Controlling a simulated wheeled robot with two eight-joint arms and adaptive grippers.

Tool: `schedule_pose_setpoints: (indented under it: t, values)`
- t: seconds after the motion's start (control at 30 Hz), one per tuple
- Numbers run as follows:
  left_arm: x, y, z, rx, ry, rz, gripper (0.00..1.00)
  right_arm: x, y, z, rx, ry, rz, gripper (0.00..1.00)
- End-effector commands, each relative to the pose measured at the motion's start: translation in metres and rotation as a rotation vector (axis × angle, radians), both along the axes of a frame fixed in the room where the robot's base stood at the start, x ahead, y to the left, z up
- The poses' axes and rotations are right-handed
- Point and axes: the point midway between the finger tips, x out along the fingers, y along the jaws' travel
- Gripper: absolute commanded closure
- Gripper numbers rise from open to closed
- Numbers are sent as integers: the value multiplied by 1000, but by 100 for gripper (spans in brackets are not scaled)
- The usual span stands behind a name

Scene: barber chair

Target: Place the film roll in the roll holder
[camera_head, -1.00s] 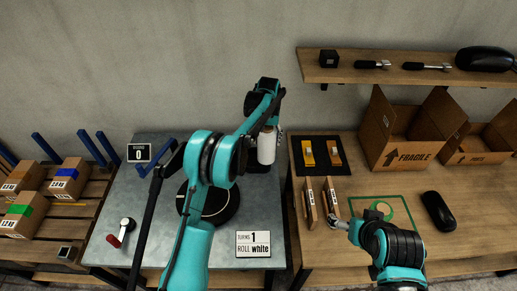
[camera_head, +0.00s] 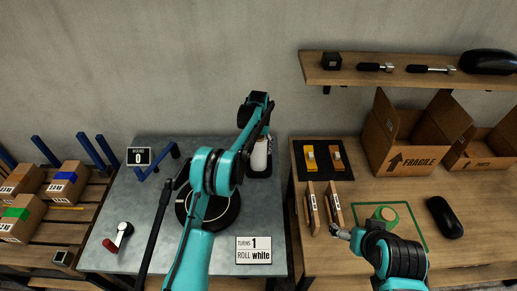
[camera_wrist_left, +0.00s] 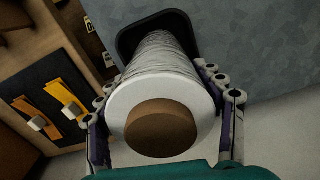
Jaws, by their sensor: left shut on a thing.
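The film roll (camera_head: 259,155) is a white roll with a brown core (camera_wrist_left: 160,128). It is upright at the back right of the grey metal table. My left gripper (camera_head: 266,137) is shut around it; the left wrist view shows a finger on each side (camera_wrist_left: 165,105). A black tray (camera_head: 252,172) lies under or just behind the roll, and also shows in the left wrist view (camera_wrist_left: 128,42). I cannot tell whether they touch. A blue bracket (camera_head: 150,168) stands at the table's back left; which part is the roll holder is unclear. My right gripper (camera_head: 338,231) is near the wooden bench's front left; its finger opening is unclear.
A round black turntable (camera_head: 228,215) is partly behind my left arm. A black post (camera_head: 153,235) rises beside it. A red-handled crank (camera_head: 118,237) and a "ROLL white" card (camera_head: 254,249) are on the table. Cartons (camera_head: 410,160) stand on the right bench.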

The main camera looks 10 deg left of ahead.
Motion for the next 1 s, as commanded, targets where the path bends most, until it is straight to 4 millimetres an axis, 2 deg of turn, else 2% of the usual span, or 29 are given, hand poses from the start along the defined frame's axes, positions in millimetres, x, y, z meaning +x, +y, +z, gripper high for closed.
schedule_pose_setpoints:
  t: [0.1,0.13,0.2,0.5,0.63,0.77,1.0]
  values:
    - [0,0,-3,0,0,0,80,0,0,-2,0,0,0,12]
    - [0,0,-4,0,0,0,30,0,0,-2,0,0,0,12]
    - [0,0,-3,0,0,0,12,0,0,-2,0,0,0,12]
    - [0,0,-3,0,0,0,12,0,0,-2,0,0,0,12]
    - [0,0,6,0,0,0,12,0,0,2,0,0,0,12]
    - [0,0,28,0,0,0,12,0,0,9,0,0,0,12]
    - [0,0,82,0,0,0,12,0,0,22,0,0,0,12]
